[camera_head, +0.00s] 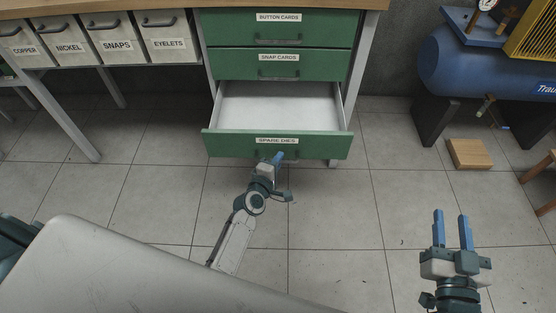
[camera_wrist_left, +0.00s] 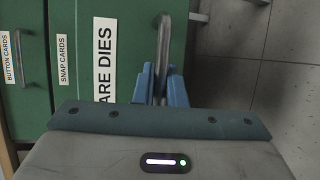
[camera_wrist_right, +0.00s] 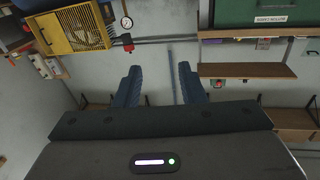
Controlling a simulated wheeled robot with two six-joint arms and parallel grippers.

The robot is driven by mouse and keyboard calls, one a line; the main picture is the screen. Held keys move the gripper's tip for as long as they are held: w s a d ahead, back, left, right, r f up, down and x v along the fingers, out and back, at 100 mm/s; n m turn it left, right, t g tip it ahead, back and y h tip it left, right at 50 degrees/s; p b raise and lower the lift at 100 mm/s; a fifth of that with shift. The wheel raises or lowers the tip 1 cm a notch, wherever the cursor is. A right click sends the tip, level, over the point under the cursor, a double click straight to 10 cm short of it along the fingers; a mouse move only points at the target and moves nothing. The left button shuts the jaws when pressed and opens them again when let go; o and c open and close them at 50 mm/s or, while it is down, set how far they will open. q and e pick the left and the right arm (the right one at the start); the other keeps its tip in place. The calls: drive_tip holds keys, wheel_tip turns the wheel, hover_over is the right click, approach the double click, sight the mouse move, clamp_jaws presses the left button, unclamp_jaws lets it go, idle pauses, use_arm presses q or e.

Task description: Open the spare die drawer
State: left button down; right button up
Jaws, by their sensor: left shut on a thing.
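The spare die drawer (camera_head: 220,143) is the lowest green drawer, labelled SPARE DIES, and it stands pulled well out, with its pale, empty-looking inside (camera_head: 280,105) showing. My left gripper (camera_head: 276,160) is at its front, below the label. In the left wrist view the blue fingers (camera_wrist_left: 160,85) are shut around the grey bar handle (camera_wrist_left: 163,50), with the drawer front (camera_wrist_left: 75,30) to the left. My right gripper (camera_head: 452,230) is open and empty over the floor at the right. Its parted fingers (camera_wrist_right: 156,88) show in the right wrist view.
The button cards drawer (camera_head: 230,30) and snap cards drawer (camera_head: 225,65) above are shut. Several labelled bins (camera_head: 115,45) hang at the left. A blue tank (camera_head: 465,70) and a wooden block (camera_head: 470,153) are at the right. The floor in front is clear.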

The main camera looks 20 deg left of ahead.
use_arm(q)
drive_tip(key=c, duration=1.5)
unclamp_jaws()
